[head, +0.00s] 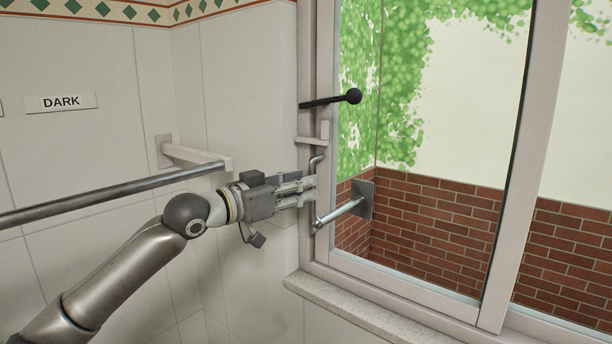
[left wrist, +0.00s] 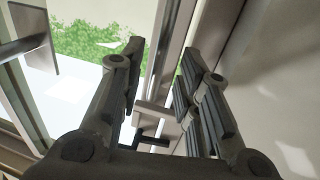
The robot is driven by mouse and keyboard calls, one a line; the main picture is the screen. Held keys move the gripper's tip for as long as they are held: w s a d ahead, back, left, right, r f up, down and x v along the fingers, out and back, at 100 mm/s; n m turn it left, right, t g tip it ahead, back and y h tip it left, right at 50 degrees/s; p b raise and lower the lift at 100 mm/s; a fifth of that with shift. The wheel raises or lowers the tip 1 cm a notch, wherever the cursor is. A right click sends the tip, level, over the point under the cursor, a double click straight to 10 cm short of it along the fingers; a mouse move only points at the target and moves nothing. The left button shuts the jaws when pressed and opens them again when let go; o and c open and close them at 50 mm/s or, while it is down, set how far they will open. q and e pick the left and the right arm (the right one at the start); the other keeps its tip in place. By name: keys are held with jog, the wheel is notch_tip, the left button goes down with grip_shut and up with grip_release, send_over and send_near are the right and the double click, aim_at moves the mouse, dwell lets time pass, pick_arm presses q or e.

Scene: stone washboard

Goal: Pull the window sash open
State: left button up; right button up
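The window (head: 526,160) has pale grey frames and a wide upright dividing two large panes. Its left jamb (head: 308,60) carries a black ball-ended lever (head: 335,99), a pale latch bar (head: 313,141) and a grey bent handle (head: 314,168). My left gripper (head: 308,190) is level with the jamb, just below the bent handle. Its fingers point right. In the left wrist view the fingers (left wrist: 162,55) are spread, with upright frame parts and a pale cross-piece visible beyond and between them. I cannot tell whether they touch the frame. My right gripper is not in view.
A metal rod (head: 339,211) with a square plate (head: 362,200) projects beside the gripper. A steel rail (head: 110,196) on a wall bracket (head: 196,156) runs above my left arm. A stone sill (head: 355,312) lies below. A brick wall (head: 440,225) stands outside.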

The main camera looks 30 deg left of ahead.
pick_arm(q)
jog(key=shift+p+x, duration=0.45)
jog(key=shift+x, duration=0.55)
grip_shut()
